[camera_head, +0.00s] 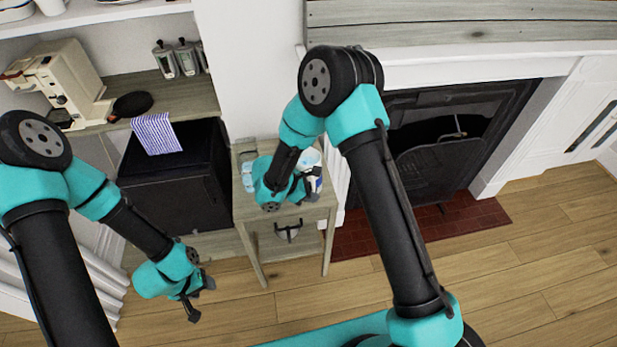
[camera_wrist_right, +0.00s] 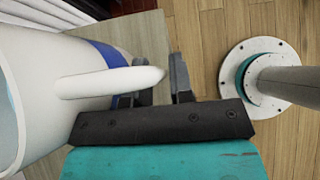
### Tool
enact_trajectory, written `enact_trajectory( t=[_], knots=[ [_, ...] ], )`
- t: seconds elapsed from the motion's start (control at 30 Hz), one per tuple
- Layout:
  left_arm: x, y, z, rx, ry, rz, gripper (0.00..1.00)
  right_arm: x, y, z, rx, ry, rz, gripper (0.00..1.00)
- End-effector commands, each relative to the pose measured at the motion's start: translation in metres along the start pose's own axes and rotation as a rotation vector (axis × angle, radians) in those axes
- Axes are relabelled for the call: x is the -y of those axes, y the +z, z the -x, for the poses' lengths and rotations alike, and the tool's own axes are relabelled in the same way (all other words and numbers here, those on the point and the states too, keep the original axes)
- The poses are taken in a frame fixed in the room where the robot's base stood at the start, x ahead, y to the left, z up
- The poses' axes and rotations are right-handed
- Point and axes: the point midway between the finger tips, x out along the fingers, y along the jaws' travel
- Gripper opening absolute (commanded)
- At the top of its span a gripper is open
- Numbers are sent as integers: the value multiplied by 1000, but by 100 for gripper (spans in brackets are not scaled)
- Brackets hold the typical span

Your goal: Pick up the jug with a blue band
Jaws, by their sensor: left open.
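The white jug with a blue band (camera_wrist_right: 30,90) fills the left of the right wrist view, its handle (camera_wrist_right: 100,84) pointing right. In the head view the jug (camera_head: 313,172) is on the small side table (camera_head: 246,205), partly hidden by my right gripper (camera_head: 296,189). My left gripper (camera_head: 196,294) is open and empty, low over the floor at left.
A light blue item (camera_head: 247,170) is beside my right gripper on the side table. A black cabinet (camera_head: 175,190) stands left of the table, and a fireplace (camera_head: 440,140) is at right. A coffee machine (camera_head: 60,82) stands on the shelf. The wooden floor at right is clear.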

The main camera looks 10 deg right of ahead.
Motion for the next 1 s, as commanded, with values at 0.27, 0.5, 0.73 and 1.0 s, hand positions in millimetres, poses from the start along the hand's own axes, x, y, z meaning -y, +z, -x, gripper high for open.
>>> enact_trajectory(
  t=[0.27,0.5,0.73,1.0],
  knots=[
    [0,0,0,0,0,0,50,0,0,0,0,0,0,0],
    [0,0,0,0,0,0,50,0,0,0,0,0,0,0],
    [0,0,0,0,0,0,50,0,0,0,0,0,0,0],
    [0,0,0,0,0,0,50,0,0,0,0,0,0,0]
  ],
)
